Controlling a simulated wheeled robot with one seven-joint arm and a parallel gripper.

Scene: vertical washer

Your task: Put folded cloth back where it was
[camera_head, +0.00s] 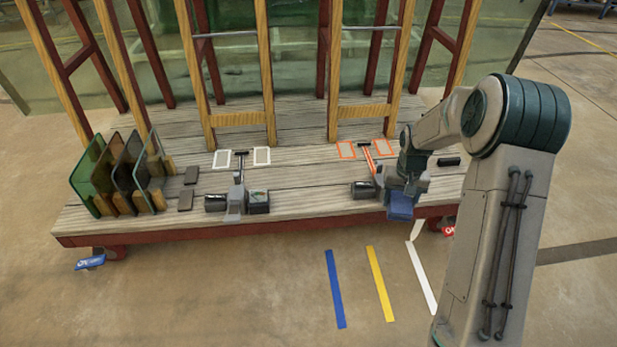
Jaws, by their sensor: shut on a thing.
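My arm reaches in from the right. My gripper (403,188) is above the front edge of the wooden platform and is shut on a blue folded cloth (400,207). The cloth hangs below the gripper, close to the platform's front edge. I cannot tell whether it touches the boards. My gripper's fingers are small and partly hidden in this view.
The wooden platform (310,213) bears upright wooden frames. Glass panes (95,172) stand at left. A squeegee (237,185) lies between two dark boxes (215,202). An orange-handled squeegee (368,160) lies beside my gripper, near another dark box (364,189). Coloured strips (380,283) mark the floor.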

